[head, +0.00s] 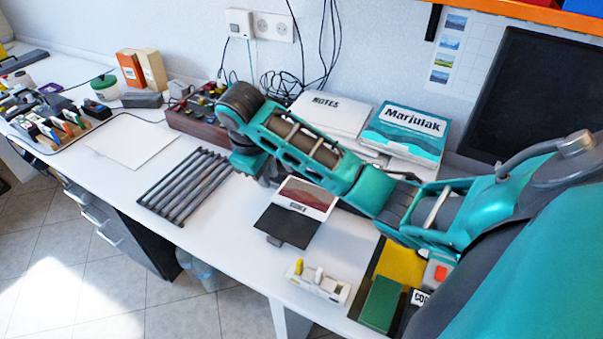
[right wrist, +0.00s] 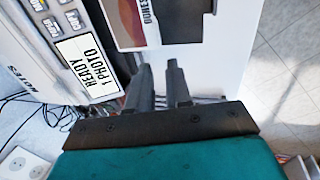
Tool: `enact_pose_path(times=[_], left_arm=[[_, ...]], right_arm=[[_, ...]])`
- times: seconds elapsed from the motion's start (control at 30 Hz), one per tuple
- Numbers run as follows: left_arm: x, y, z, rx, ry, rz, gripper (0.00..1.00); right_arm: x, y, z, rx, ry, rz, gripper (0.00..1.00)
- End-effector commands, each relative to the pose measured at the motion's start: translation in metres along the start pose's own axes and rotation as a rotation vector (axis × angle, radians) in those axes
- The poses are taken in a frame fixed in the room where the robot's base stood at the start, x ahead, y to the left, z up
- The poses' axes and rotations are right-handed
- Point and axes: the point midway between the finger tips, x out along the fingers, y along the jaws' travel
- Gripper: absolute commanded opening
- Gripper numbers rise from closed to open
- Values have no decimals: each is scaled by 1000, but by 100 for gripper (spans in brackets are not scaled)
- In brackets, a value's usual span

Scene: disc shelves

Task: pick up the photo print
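The photo print (head: 306,196) has a white border, a dark red landscape picture and a printed caption. It lies on or over a dark flat tray (head: 284,229) below my right arm. It also shows at the top of the right wrist view (right wrist: 135,22), beside a printer panel (right wrist: 90,62) reading "READY 1 PHOTO". My right gripper (right wrist: 161,78) is open and empty, with its fingers apart just short of the print. In the head view it is mostly hidden behind its own wrist, left of the print. The printer body is largely hidden by my arm. My left gripper is not in view.
Dark rods (head: 186,187) lie left of the tray. A white holder with small pegs (head: 318,282) stands in front, near the table edge. A "NOTES" stack (head: 330,112) and a "Marjulak" box (head: 405,132) stand behind. The white table is clear between rods and tray.

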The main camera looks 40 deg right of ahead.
Motion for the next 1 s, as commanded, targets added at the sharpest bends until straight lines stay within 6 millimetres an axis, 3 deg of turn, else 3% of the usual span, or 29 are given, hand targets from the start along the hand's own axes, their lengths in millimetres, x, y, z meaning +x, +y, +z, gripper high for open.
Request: enact_pose_path(times=[0.17,0.4,0.63,1.0], left_arm=[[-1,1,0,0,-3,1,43],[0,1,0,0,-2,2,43],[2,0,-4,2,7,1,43],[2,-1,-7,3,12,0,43]], right_arm=[[16,-3,9,9,-29,-15,19],[58,0,10,8,-31,-6,19],[74,0,11,8,-30,-6,19],[118,2,11,8,-28,-6,19]])
